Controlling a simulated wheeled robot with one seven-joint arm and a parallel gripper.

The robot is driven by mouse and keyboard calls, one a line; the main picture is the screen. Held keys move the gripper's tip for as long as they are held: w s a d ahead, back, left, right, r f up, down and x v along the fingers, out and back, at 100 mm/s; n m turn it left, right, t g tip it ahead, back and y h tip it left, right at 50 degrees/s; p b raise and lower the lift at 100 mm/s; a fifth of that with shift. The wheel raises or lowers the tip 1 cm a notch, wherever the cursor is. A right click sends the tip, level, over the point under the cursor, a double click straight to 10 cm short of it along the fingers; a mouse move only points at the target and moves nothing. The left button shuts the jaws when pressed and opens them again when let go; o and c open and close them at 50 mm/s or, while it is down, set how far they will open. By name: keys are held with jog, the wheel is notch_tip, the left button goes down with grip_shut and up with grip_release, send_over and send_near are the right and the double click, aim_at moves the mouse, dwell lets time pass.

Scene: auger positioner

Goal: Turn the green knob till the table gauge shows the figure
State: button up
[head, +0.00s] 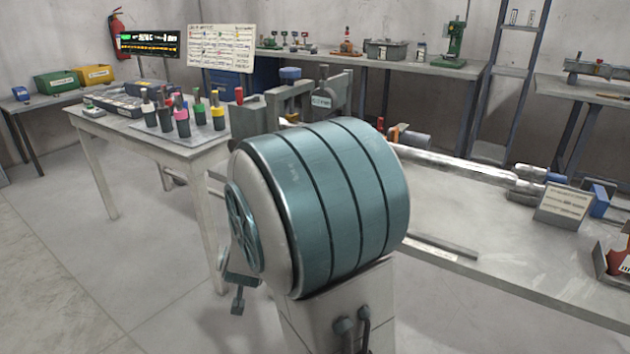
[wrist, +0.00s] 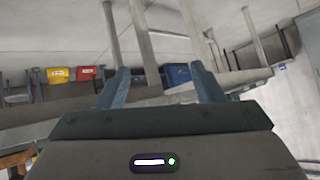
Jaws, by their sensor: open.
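Several upright dark handles with coloured parts stand on a grey mat at the right end of the left table; one has a green part (head: 197,108). I cannot tell whether this is the green knob. A dark display (head: 148,44) with lit green, red and yellow marks is at the back left; its figures are too small to read surely, and I cannot tell whether it is the table gauge. My gripper (wrist: 160,67) shows in the wrist view with its two blue fingers wide apart and nothing between them.
A large teal drum (head: 335,205) with a handwheel (head: 242,228) fills the middle foreground. A long workbench (head: 500,270) runs to its right. A white chart board (head: 221,48) stands behind the left table (head: 100,130). Floor is open at the lower left.

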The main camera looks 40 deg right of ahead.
jog(key=s+d+r+m+g+h+p, duration=0.1)
jog(key=d+r+m+h+p, duration=0.2)
jog(key=d+h, duration=0.45)
jog(key=s+d+r+m+g+h, duration=0.1)
jog(key=d+r+m+h, duration=0.1)
jog(key=d+r+h, duration=0.35)
jog(key=x, duration=0.5)
jog(key=b+x, duration=0.1)
jog(key=x, duration=0.4)
jog(key=f+x, duration=0.1)
jog(key=x, duration=0.4)
jog(key=shift+s+d, duration=0.2)
jog(key=shift+d, duration=0.25)
jog(key=c, duration=1)
jog(key=shift+o, duration=0.2)
jog(key=m+b, duration=0.1)
jog(key=b, duration=0.2)
jog(key=shift+f+m, duration=0.25)
jog(key=shift+m, duration=0.15)
jog(key=shift+r+m+b, duration=0.2)
jog(key=shift+m+b, duration=0.5)
jog(key=shift+m, duration=0.1)
